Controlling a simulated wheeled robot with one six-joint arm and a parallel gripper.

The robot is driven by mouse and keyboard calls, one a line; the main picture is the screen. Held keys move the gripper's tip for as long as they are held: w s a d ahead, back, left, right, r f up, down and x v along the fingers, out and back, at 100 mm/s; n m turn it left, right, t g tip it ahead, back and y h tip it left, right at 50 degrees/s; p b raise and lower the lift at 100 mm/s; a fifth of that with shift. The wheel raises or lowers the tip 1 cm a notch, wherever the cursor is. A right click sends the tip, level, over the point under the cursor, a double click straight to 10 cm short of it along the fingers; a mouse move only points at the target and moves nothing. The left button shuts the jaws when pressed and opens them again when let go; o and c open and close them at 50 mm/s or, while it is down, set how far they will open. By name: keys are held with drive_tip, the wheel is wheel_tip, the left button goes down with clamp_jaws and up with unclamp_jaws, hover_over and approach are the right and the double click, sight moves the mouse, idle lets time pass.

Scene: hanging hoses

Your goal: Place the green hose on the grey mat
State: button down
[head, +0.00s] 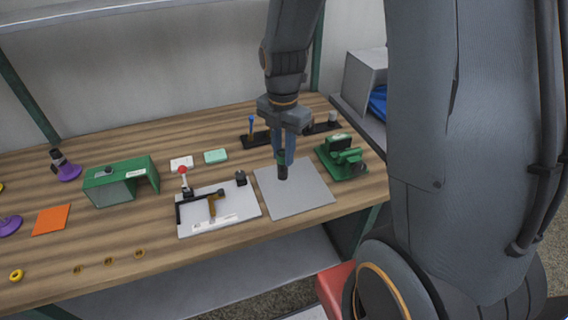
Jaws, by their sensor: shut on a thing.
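My gripper (284,158) points down over the grey mat (305,195), with its bluish fingers shut on a small upright piece. That piece is green between the fingertips and black at its lower end, and I take it for the green hose (281,171). Its lower end is over the upper left part of the mat. I cannot tell whether it touches the mat. The fingers hide part of the hose. The rest of the mat is bare.
A green machine (346,163) stands right of the mat. A white board with a black fixture (225,213) lies close at its left. A black rack (262,139) is behind. A green housing (103,187) and an orange sheet (51,219) are further left.

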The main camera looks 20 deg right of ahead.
drive_tip(key=shift+f+p, duration=0.4)
drive_tip(key=shift+f, duration=1.85)
drive_tip(key=shift+f, duration=0.15)
drive_tip(key=c, duration=1.5)
unclamp_jaws()
drive_tip(key=shift+c, duration=0.2)
wheel_tip(320, 180, up, 12)
drive_tip(key=b, duration=0.3)
drive_tip(key=m, duration=1.2)
approach(283, 165)
drive_tip(key=s+f, duration=0.2)
drive_tip(key=s, duration=0.1)
drive_tip(key=s+m, duration=0.1)
drive_tip(key=m, duration=0.3)
drive_tip(key=s+f+m+t, duration=0.1)
drive_tip(key=s+m, duration=0.1)
drive_tip(key=m, duration=0.2)
drive_tip(key=s+f+m, duration=0.1)
drive_tip(key=s+m, duration=0.1)
drive_tip(key=m, duration=0.2)
drive_tip(key=shift+d, duration=0.15)
